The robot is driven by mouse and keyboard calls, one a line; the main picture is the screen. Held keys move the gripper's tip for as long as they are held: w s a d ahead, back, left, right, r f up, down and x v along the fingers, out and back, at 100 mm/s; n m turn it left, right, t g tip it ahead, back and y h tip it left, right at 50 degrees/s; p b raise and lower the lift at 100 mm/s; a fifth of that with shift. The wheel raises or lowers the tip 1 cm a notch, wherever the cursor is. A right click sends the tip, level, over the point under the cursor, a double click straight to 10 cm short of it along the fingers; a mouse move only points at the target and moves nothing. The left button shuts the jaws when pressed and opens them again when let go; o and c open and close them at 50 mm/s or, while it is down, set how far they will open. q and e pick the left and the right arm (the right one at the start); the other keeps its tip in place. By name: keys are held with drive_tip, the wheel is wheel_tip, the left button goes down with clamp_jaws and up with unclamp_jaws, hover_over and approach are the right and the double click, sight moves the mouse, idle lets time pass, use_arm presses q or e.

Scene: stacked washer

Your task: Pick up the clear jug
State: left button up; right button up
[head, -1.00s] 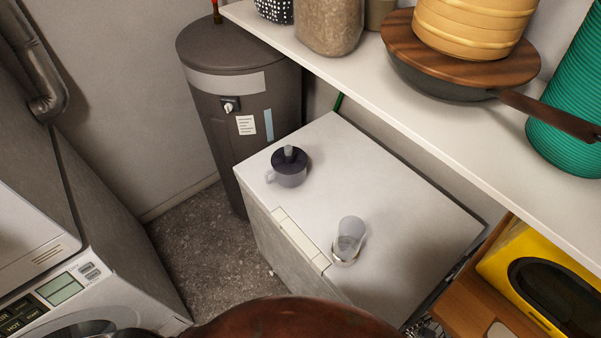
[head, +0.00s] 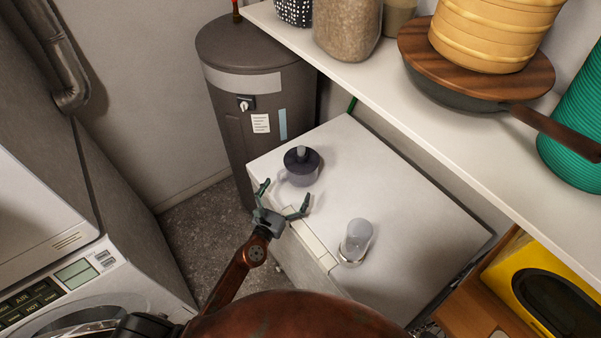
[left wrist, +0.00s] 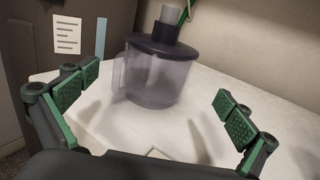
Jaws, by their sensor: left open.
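The clear jug (head: 301,167) stands upright on the white top of a chest-like appliance. It has a dark lid with a grey knob and a side handle. In the left wrist view the jug (left wrist: 158,75) stands beyond my fingers, with its handle toward the left. My left gripper (head: 283,196) is open and empty, just in front of the jug at the top's near edge. In the left wrist view the fingers of the left gripper (left wrist: 158,108) are spread wide, with the jug apart from them. My right gripper is not in view.
A clear cup-like container (head: 355,241) stands on the same white top (head: 405,235), right of the jug. A dark cylindrical tank (head: 255,110) rises behind left. A shelf (head: 440,130) with jars and a pan (head: 470,90) overhangs the right side.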

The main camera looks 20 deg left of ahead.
sight(295, 177)
use_arm(q)
drive_tip(key=w, duration=0.4)
drive_tip(key=w+d, duration=0.1)
drive_tip(key=w, duration=0.1)
drive_tip(key=shift+w, duration=0.1)
drive_tip(key=shift+w+d+f+b, duration=0.15)
drive_tip(key=shift+w+b, duration=0.05)
drive_tip(key=shift+w, duration=1.15)
drive_tip(key=shift+w+d+f+b, duration=0.1)
drive_tip(key=shift+w+f+b, duration=0.05)
drive_tip(key=shift+w, duration=1.2)
drive_tip(key=shift+r, duration=0.1)
drive_tip(key=c, duration=1.2)
